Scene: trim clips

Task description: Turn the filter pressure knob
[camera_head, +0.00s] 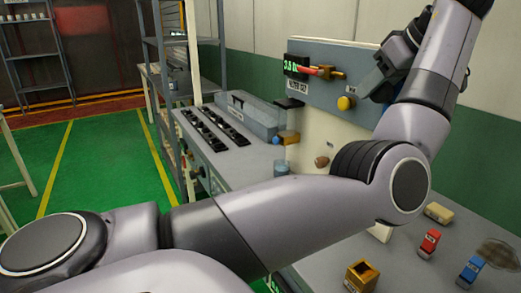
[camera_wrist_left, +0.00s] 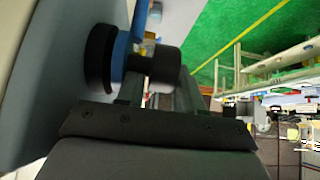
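A grey-blue panel (camera_head: 318,105) stands on the bench, with a lit green display (camera_head: 293,66) and a label under it. A red and brass lever-like fitting (camera_head: 327,73) sits right of the display, and a yellow button (camera_head: 345,103) lower down. I cannot tell which part is the filter pressure knob. My left gripper (camera_head: 382,88) is at the panel's right side, and the wrist hides that part. In the left wrist view its two dark fingers (camera_wrist_left: 135,62) are apart, with a blue part (camera_wrist_left: 120,55) beside the left one; a gap shows before the right finger. My right gripper is not in view.
My left arm crosses the bench. A console with black switches (camera_head: 215,127) is left of the panel. A red clip (camera_head: 429,242), a blue clip (camera_head: 471,270), a cream block (camera_head: 438,212) and a yellow-brown box (camera_head: 362,275) lie at the lower right. Green floor is clear at left.

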